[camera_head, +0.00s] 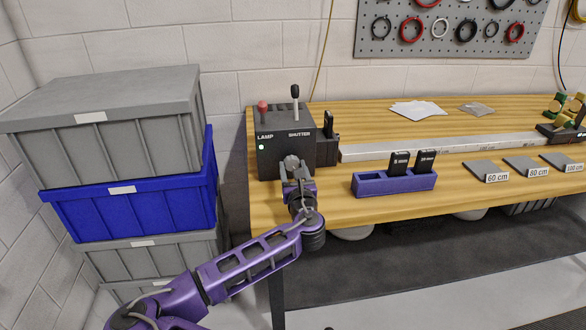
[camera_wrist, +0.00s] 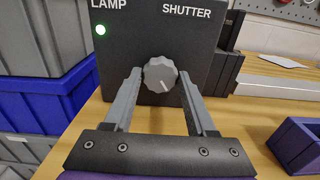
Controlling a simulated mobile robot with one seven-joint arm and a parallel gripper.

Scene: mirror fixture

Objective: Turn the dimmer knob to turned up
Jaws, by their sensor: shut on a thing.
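The dimmer knob (camera_wrist: 160,73) is a grey, ridged dial on the front of the black lamp box (camera_head: 283,130). Its white mark points down and slightly right in the wrist view. My gripper (camera_wrist: 159,78) is shut on the knob, with one finger on its left side and one on its right. In the head view my gripper (camera_head: 292,172) reaches the box front from below and hides part of the knob. A green light (camera_wrist: 100,30) glows under the LAMP label.
Stacked grey and blue crates (camera_head: 130,205) are to the left. A purple holder (camera_head: 393,184) with black pieces sits on the wooden table (camera_head: 320,205) to the right.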

